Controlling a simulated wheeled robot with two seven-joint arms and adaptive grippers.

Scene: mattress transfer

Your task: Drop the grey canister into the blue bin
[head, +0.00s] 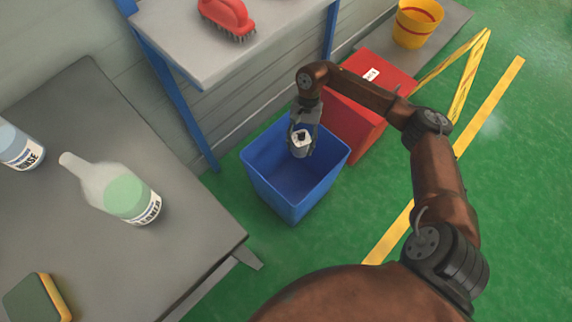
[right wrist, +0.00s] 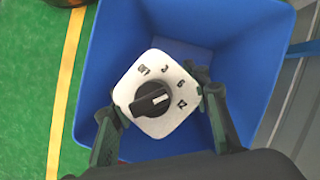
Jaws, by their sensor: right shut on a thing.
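The blue bin (head: 290,200) stands open on the green floor; it fills much of the right wrist view (right wrist: 245,25). My right gripper (head: 301,146) is over the bin's opening, shut on a pale boxy dial (head: 302,136). In the right wrist view the dial (right wrist: 171,76) has rounded corners, printed numbers and a black knob, with a finger on either side. I cannot make out a grey canister as such; the held thing looks like a white dial timer. Its underside is hidden. My left gripper is not in view.
A red box (head: 352,128) stands right behind the bin, close to my right arm. A grey table (head: 90,130) with bottles (head: 125,195) and a sponge (head: 38,298) is at left. A shelf (head: 165,40) holds a red brush (head: 228,18). A yellow bucket (head: 416,25) stands behind.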

